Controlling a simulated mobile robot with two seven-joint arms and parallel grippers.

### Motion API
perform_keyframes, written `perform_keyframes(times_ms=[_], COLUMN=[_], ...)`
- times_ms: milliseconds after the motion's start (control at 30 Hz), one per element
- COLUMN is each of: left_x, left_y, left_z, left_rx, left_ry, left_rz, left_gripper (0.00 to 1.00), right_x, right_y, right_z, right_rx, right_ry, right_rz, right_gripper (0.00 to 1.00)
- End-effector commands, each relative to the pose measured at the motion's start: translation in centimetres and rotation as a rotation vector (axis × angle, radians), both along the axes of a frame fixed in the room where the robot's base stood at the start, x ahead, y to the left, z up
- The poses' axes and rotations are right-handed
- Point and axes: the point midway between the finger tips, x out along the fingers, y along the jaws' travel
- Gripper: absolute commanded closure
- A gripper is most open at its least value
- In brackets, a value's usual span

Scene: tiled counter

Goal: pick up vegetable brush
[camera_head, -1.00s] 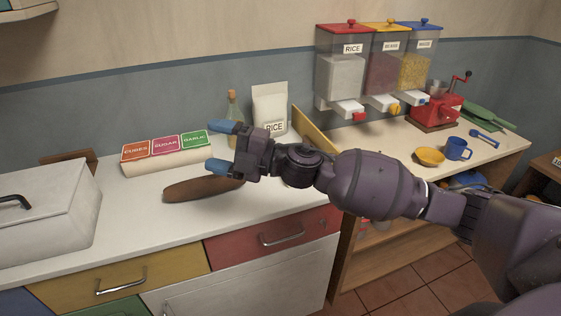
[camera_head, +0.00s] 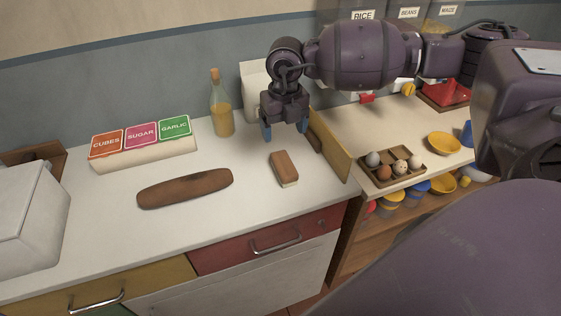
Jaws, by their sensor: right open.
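A small brown wooden block with a pale lower edge (camera_head: 284,167), which looks like the vegetable brush, lies on the white counter (camera_head: 240,214) right of the middle. My right gripper (camera_head: 285,130) has its blue fingers apart and pointing down. It is empty and appears just behind and above the block, not touching it. My left gripper is not in view.
A long brown wooden piece (camera_head: 185,188) lies left of the block. Labelled boxes (camera_head: 142,144), an oil bottle (camera_head: 221,108) and a white bag (camera_head: 250,85) stand behind. A wooden panel (camera_head: 329,146) rises at right, before an egg tray (camera_head: 392,171).

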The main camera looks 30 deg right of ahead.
Motion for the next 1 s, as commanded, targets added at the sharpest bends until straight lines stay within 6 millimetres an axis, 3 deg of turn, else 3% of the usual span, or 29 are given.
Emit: perform_keyframes(times_ms=[233,500,767,1000], left_x=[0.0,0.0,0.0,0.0], left_y=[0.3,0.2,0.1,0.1], left_z=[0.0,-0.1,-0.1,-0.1], left_rx=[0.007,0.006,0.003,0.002], left_ry=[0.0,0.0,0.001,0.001], left_rz=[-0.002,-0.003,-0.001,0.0], left_gripper=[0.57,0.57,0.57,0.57], right_x=[-0.3,-0.4,-0.4,-0.6], right_y=[-0.2,-0.1,0.0,0.4], right_z=[-0.9,-4.6,-6.2,-9.3], right_rx=[-0.013,-0.011,-0.01,-0.009], right_ry=[0.02,0.021,0.019,0.02], right_rz=[-0.055,-0.053,-0.051,-0.052], right_gripper=[0.21,0.21,0.21,0.21])
